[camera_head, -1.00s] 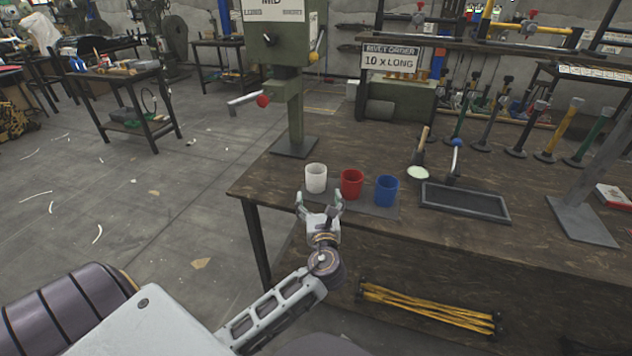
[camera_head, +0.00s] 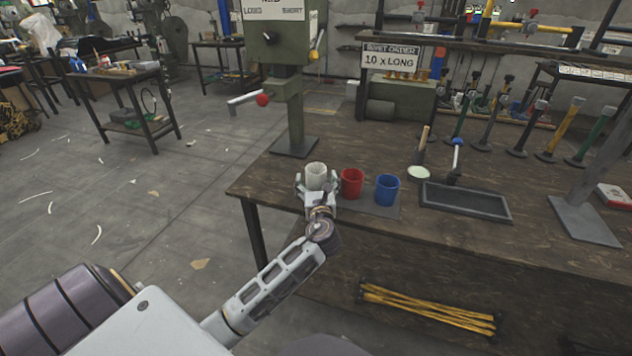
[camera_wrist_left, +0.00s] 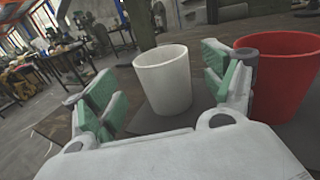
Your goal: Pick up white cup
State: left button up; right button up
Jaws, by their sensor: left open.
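The white cup (camera_head: 316,175) stands upright at the left end of a row of cups on a dark mat (camera_head: 377,211) on the wooden workbench. My left gripper (camera_head: 315,184) is open, with its fingers on either side of the white cup. In the left wrist view the white cup (camera_wrist_left: 164,79) stands between the two green-padded fingers (camera_wrist_left: 160,90), and gaps show on both sides. My right gripper is in neither view.
A red cup (camera_head: 351,184) stands just right of the white cup, close to my right-hand finger in the wrist view. A blue cup (camera_head: 387,190) stands farther right. A green press (camera_head: 288,110) stands behind, and a black tray (camera_head: 465,202) lies to the right.

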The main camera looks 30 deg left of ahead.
aim_at(317, 179)
pick_arm(q)
jog(key=shift+w, duration=0.1)
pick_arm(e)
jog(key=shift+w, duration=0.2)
pick_arm(q)
jog(key=shift+w+a+f, duration=0.15)
jog(key=shift+w+a, duration=0.2)
jog(key=shift+w, duration=0.05)
jog(key=shift+w+a+b, duration=0.15)
jog(key=shift+w+b, duration=0.15)
jog(key=shift+x, duration=1.15)
jog(key=shift+w+a+f+b, duration=0.15)
jog(key=shift+w+b, duration=0.15)
jog(key=shift+w+a, duration=0.1)
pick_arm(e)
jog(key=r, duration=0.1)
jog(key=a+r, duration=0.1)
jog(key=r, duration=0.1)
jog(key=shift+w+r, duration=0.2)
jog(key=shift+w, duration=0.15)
